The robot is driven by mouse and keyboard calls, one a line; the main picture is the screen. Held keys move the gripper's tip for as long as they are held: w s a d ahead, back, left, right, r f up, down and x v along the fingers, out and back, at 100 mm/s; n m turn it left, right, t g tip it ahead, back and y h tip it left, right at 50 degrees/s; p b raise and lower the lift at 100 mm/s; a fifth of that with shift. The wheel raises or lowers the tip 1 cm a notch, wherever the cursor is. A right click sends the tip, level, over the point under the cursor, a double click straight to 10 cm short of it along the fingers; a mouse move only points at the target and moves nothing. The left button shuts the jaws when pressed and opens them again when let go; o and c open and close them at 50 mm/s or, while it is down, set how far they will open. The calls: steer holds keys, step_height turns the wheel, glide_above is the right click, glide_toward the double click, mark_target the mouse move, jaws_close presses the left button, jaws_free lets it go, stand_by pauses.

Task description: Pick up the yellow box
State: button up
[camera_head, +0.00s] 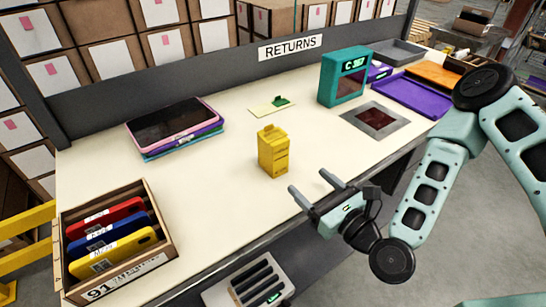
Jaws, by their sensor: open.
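The yellow box (273,155) stands upright near the middle of the cream table, with dark print on its front. My gripper (311,186) is to the right of the box and nearer the table's front edge. Its two fingers are spread apart and point up and left. Nothing is between them, and a gap shows between the fingers and the box.
A wooden crate (171,250) with colored cases stands at front left. Stacked trays (175,126) lie at back left. A teal device (344,78), purple tray (411,96) and dark square plate (374,120) are to the right. The table around the box is clear.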

mark_target(282, 157)
steer(key=b+x, duration=0.1)
steer(key=b, duration=0.1)
steer(key=b+x, duration=0.3)
steer(key=shift+w+a+f+b, duration=0.15)
steer(key=shift+w+f+b, duration=0.1)
steer(key=shift+f+b, duration=0.15)
steer(key=b+x, duration=0.2)
steer(key=b, duration=0.3)
steer(key=shift+r+b, duration=0.1)
steer(key=shift+b, duration=0.2)
steer(key=x, duration=0.4)
steer(key=shift+a+r+p, duration=0.1)
steer(key=shift+r+p, duration=0.25)
steer(key=shift+x, duration=3)
steer(key=shift+s+a, duration=0.1)
steer(key=c, duration=1.1)
